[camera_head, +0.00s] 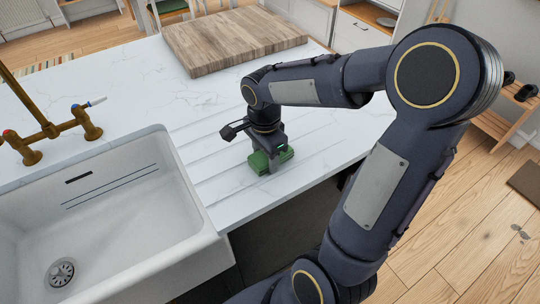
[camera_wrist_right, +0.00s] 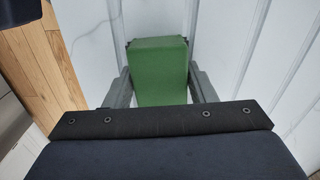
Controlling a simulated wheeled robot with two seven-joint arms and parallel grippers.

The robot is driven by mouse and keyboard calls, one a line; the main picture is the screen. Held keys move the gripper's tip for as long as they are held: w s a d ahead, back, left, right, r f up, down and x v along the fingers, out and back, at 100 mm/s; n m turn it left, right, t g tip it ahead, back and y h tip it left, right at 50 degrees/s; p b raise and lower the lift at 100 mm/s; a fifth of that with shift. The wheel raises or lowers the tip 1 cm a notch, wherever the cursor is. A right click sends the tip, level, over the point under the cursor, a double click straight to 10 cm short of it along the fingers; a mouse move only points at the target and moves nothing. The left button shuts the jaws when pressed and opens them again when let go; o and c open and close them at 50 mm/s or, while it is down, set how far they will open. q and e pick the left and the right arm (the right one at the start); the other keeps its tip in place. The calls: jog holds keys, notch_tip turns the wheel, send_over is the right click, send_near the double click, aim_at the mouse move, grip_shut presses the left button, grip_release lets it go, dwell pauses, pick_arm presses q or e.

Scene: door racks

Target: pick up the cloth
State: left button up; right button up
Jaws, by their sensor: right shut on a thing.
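The green cloth (camera_head: 258,164) is a folded, block-like piece on the white countertop, to the right of the sink. My right gripper (camera_head: 270,164) points down over it with its fingers on either side. In the right wrist view the cloth (camera_wrist_right: 159,70) lies between the two grey fingers of my right gripper (camera_wrist_right: 160,88), which is shut on it. I cannot tell whether the cloth is touching the counter or just above it. My left gripper is not in view.
A white sink (camera_head: 120,225) with a brass faucet (camera_head: 50,130) is at the left. A wooden cutting board (camera_head: 232,40) lies at the back of the countertop (camera_head: 150,85). The grooved counter around the cloth is clear. The front counter edge is close by.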

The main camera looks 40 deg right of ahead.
jog(key=shift+r, duration=0.15)
jog(key=shift+r, duration=0.3)
notch_tip(320, 180, up, 2)
jog(key=shift+r, duration=0.1)
jog(key=s+d+r, duration=0.2)
jog(key=s+r, duration=0.3)
jog(key=s, duration=0.1)
jog(key=s+d+r, duration=0.3)
jog(key=s+r, duration=0.2)
jog(key=s, duration=0.2)
jog(key=shift+d+b, duration=0.3)
jog(key=shift+b, duration=0.05)
